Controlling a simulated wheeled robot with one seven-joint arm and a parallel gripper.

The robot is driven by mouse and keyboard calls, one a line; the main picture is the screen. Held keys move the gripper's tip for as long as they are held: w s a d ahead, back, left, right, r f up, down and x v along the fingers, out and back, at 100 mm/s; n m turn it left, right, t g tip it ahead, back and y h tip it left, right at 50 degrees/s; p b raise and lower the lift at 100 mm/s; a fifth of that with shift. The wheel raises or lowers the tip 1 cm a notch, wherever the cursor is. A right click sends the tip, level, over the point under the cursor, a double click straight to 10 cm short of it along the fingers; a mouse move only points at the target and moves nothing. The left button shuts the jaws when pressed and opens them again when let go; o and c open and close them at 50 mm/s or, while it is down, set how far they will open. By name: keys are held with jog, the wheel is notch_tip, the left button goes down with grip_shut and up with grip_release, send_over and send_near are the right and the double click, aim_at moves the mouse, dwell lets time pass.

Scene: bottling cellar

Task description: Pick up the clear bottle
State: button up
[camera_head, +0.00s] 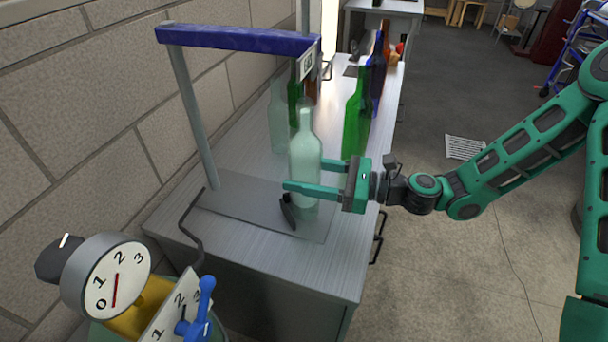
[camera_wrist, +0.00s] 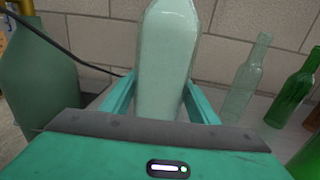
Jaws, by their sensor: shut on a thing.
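The clear bottle (camera_head: 305,160) is a pale, see-through bottle standing upright near the front of the metal bench, over a grey plate. My gripper (camera_head: 308,190) reaches it from the right, with its green fingers on either side of the bottle's lower body, shut on it. In the wrist view the clear bottle (camera_wrist: 167,60) rises between the two fingers (camera_wrist: 160,98); its neck is cut off by the top edge. Whether its base touches the plate is hard to tell.
A frame with a blue crossbar (camera_head: 237,40) stands over the plate (camera_head: 240,205). A small black piece (camera_head: 288,212) is beside the bottle's base. Another clear bottle (camera_head: 279,115) and a green bottle (camera_head: 356,120) stand behind. Dials (camera_head: 115,280) are at front left.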

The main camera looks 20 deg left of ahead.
aim_at(303, 163)
jog(key=shift+r, duration=0.55)
notch_tip(303, 163, up, 2)
jog(key=shift+r, duration=0.1)
jog(key=d, duration=1.8)
jog(key=shift+f, duration=0.2)
